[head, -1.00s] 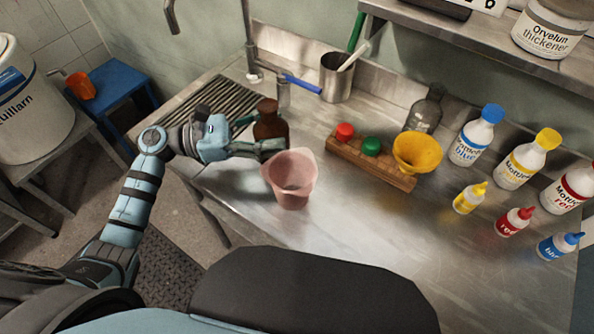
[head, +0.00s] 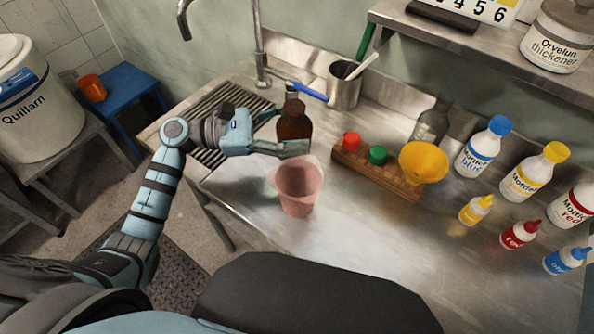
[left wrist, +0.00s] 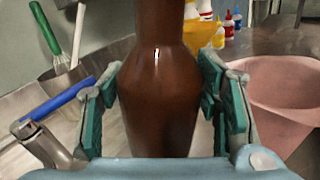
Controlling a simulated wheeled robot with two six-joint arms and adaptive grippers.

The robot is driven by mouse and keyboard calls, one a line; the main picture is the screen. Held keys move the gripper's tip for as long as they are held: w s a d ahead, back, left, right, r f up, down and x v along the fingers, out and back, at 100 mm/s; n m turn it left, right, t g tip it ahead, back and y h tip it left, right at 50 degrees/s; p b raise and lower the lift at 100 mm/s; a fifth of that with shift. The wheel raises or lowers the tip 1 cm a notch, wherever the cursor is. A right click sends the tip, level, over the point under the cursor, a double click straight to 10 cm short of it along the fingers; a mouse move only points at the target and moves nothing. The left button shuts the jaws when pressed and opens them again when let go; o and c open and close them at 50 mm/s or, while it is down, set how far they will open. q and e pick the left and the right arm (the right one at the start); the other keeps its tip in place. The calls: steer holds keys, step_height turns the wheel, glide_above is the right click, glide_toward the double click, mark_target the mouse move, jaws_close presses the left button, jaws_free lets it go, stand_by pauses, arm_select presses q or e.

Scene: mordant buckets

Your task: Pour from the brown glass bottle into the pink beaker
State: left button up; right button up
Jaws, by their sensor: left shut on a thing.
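The brown glass bottle (head: 294,122) is upright in the head view, just behind the pink beaker. It fills the middle of the left wrist view (left wrist: 158,95), with a green-padded finger on each side. My left gripper (head: 286,132) is shut on the bottle around its body. The pink beaker (head: 299,190) stands on the steel counter in front of the bottle, its mouth facing up. In the left wrist view the beaker (left wrist: 275,95) is to the right of the gripper. I cannot tell whether the bottle touches the counter. My right gripper is not in view.
A wooden rack (head: 372,172) with red and green caps and a yellow funnel (head: 424,162) stands right of the beaker. A steel cup (head: 344,88) and tap (head: 262,50) are behind. Several dye bottles (head: 480,146) stand at the right. The counter's front is clear.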

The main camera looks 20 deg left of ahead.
mark_target(284, 121)
arm_select(q)
steer(key=r, duration=0.1)
steer(key=r+m+p, duration=0.1)
steer(key=r+p, duration=0.1)
steer(key=shift+s+m, duration=0.3)
steer(key=shift+r, duration=0.2)
steer(key=shift+s+d+f+m, duration=0.1)
steer(key=shift+s+f+m, duration=0.1)
steer(key=shift+m, duration=0.2)
steer(key=shift+s+m, duration=0.1)
steer(key=shift+m, duration=0.4)
steer(key=shift+s+d+r+m+p, duration=0.1)
steer(key=shift+s+r+m+p, duration=0.1)
steer(key=shift+r+m+p, duration=0.25)
steer(key=shift+s+d+r+m+p, duration=0.1)
steer(key=shift+s+r+m+p, duration=0.05)
steer(key=shift+r+m+p, duration=0.3)
steer(key=shift+f+m+b, duration=0.4)
steer(key=shift+m, duration=0.1)
steer(key=shift+w+a+m, duration=0.1)
steer(key=shift+w+m, duration=0.05)
steer(key=shift+m, duration=0.25)
steer(key=shift+f, duration=0.1)
